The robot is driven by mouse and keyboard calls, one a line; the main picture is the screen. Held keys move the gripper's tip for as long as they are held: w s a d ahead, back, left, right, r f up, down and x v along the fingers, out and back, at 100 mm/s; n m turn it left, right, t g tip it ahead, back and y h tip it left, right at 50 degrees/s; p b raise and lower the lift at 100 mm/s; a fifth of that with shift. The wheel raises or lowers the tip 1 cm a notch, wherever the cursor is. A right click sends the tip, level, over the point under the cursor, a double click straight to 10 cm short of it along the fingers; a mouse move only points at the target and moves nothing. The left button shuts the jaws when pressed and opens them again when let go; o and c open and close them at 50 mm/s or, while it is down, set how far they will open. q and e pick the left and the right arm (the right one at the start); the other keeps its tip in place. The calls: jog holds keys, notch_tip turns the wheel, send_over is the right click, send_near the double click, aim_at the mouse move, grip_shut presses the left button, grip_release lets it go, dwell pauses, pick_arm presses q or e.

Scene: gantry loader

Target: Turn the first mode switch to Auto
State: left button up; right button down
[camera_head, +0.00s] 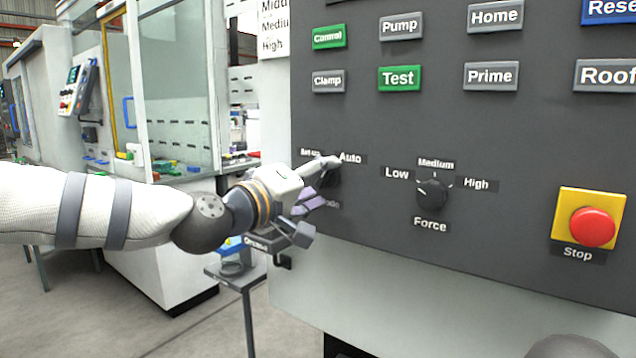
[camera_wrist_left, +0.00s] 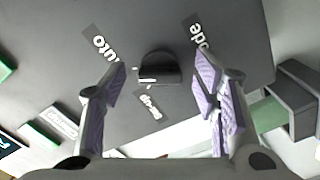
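The mode switch (camera_head: 333,177) is a dark round knob on the grey panel, partly hidden behind my left gripper in the head view. The labels Set-up, Auto and Mode sit around it. In the left wrist view the knob (camera_wrist_left: 160,67) shows between the fingers, with a small white mark on the side toward the Set-up label (camera_wrist_left: 150,104). The Auto label (camera_wrist_left: 103,47) lies to the left there. My left gripper (camera_head: 320,182) is open, with one finger on each side of the knob and gaps visible. Contact is not visible. My right gripper is not in view.
The Force knob (camera_head: 432,194) and the red Stop button (camera_head: 592,227) on its yellow plate are to the right on the same panel. Rows of buttons, including a green Test button (camera_head: 399,78), are above. A small stand (camera_head: 236,275) is below my left arm.

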pick_arm(q)
jog(key=v, duration=1.2)
jog(key=s+f+m+g+y, duration=0.15)
jog(key=s+f+g, duration=0.35)
jog(key=f, duration=1.2)
jog(key=s+f+n+g+y, duration=0.1)
jog(key=s+f+g+y, duration=0.2)
jog(key=s+f, duration=0.95)
jog(key=s+a+f+m+g+y, duration=0.1)
jog(key=s+a+f+g+y, duration=0.2)
jog(key=s+f, duration=0.5)
jog(key=s+a+f+m+g, duration=0.1)
jog(key=s+a+f+g, duration=0.25)
jog(key=s+f, duration=0.45)
jog(key=s+a+f+m+g+y, duration=0.1)
jog(key=s+a+f+g+y, duration=0.1)
jog(key=s+a, duration=0.7)
jog(key=shift+s+f+m+y+p, duration=0.35)
jog(key=shift+s+f+y+p, duration=0.15)
jog(key=shift+s+f, duration=0.6)
